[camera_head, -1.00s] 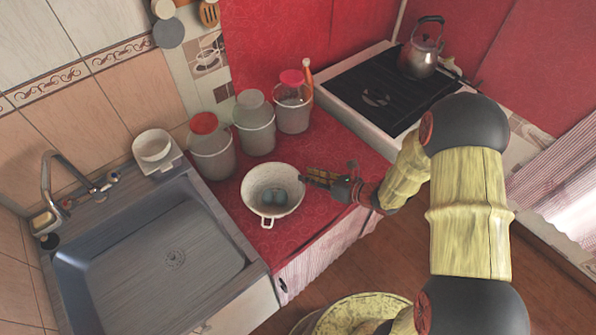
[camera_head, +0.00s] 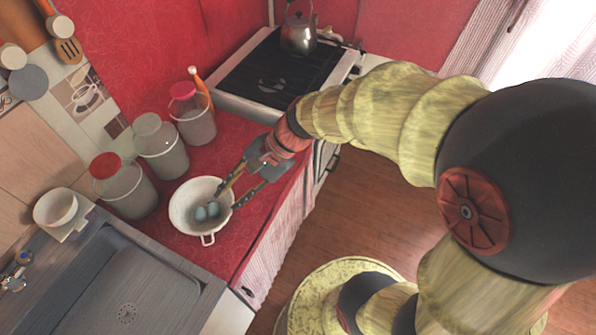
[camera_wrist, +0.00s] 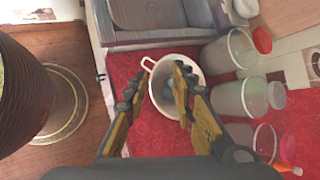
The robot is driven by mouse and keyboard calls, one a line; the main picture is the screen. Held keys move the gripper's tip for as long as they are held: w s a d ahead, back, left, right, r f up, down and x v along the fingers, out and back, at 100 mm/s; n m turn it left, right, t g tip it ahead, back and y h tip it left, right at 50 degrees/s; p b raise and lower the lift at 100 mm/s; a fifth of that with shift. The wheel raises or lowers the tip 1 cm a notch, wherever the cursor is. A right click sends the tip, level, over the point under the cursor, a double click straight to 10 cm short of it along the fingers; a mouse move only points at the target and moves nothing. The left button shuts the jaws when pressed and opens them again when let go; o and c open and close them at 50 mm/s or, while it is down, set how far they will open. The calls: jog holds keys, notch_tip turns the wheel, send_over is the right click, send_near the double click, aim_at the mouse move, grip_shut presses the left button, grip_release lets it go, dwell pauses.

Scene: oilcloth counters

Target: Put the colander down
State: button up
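The white colander (camera_head: 183,214) stands upright on the red counter and holds bluish egg-like things (camera_head: 207,211). Its small loop handle points to the front. My gripper (camera_head: 230,195) is at its right side, with the two fingers spread apart. In the head view, one finger reaches the right rim and the other is in front of it, off to the right. In the wrist view, my gripper (camera_wrist: 160,75) has its fingers apart, and one covers part of the colander (camera_wrist: 158,62). I cannot tell whether a finger touches the rim.
Several lidded jars, such as a red-lidded jar (camera_head: 125,188), stand behind the colander. A sink (camera_head: 125,290) is at the lower left, with a white bowl (camera_head: 55,208) beside it. A kettle (camera_head: 298,35) stands on the stove (camera_head: 270,75). The red counter (camera_head: 225,240) is bare in front.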

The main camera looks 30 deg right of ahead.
jog(key=s+d+r+n+t+h, duration=0.3)
jog(key=s+d+r+n+h, duration=0.5)
jog(key=d+r+n, duration=0.3)
jog(key=shift+s+d+r+n+t, duration=0.25)
jog(key=shift+s+d+n+t, duration=0.15)
jog(key=shift+s+d+n, duration=0.35)
jog(key=shift+a, duration=0.1)
